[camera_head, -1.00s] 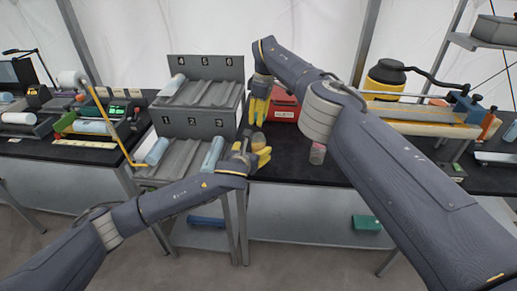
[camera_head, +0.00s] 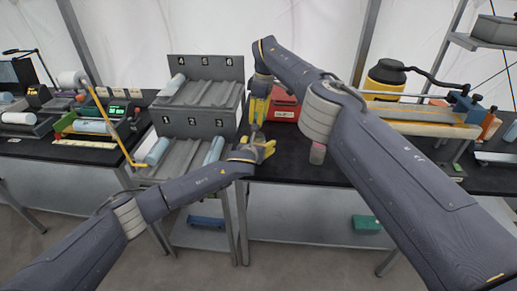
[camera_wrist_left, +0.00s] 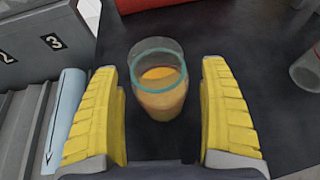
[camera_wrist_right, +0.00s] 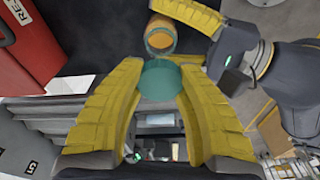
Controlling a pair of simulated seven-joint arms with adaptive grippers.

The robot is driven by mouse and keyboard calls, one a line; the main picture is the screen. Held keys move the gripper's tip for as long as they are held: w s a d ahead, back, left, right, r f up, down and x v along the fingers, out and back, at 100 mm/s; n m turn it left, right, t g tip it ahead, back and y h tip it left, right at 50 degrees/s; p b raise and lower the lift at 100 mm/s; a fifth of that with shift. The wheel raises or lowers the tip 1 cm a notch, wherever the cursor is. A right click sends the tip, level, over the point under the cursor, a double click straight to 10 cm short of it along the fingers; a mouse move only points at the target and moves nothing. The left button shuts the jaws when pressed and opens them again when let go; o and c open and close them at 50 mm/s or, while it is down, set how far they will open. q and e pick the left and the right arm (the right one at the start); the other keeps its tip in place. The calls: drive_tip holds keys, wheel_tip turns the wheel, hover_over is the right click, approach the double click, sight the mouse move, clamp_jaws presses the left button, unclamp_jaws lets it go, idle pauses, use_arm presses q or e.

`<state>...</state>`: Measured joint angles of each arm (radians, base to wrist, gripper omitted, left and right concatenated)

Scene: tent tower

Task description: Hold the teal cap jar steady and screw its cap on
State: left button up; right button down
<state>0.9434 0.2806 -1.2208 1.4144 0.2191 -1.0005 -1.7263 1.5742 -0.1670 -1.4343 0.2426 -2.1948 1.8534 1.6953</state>
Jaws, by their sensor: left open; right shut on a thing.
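The jar (camera_wrist_left: 160,100) is clear with orange contents and a teal ring near its top. It stands upright between the fingers of my left gripper (camera_wrist_left: 162,95), which is open with a gap on both sides. The right wrist view shows the jar's open mouth (camera_wrist_right: 161,36) beside a yellow finger of my left gripper. My right gripper (camera_wrist_right: 160,82) is shut on the teal cap (camera_wrist_right: 160,80). In the head view my right gripper (camera_head: 257,110) points down just above my left gripper (camera_head: 263,149). The jar is mostly hidden there.
A grey numbered rack (camera_head: 190,125) stands left of the grippers, with pale blue cylinders in it. A red box (camera_head: 284,105) is behind them. Another small jar (camera_head: 317,154) stands to the right, close to my right arm. Dark tabletop (camera_wrist_left: 250,35) is clear around the jar.

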sight(258, 135)
use_arm(q)
drive_tip(key=shift+c, duration=0.3)
drive_tip(key=c, duration=1.6)
drive_tip(key=shift+c, duration=0.2)
use_arm(e)
drive_tip(key=shift+f+m, duration=2.1)
drive_tip(key=shift+f, duration=0.45)
use_arm(q)
drive_tip(key=shift+f, duration=0.1)
use_arm(e)
drive_tip(key=shift+f, duration=0.85)
use_arm(q)
clamp_jaws()
use_arm(e)
drive_tip(key=shift+f, duration=0.6)
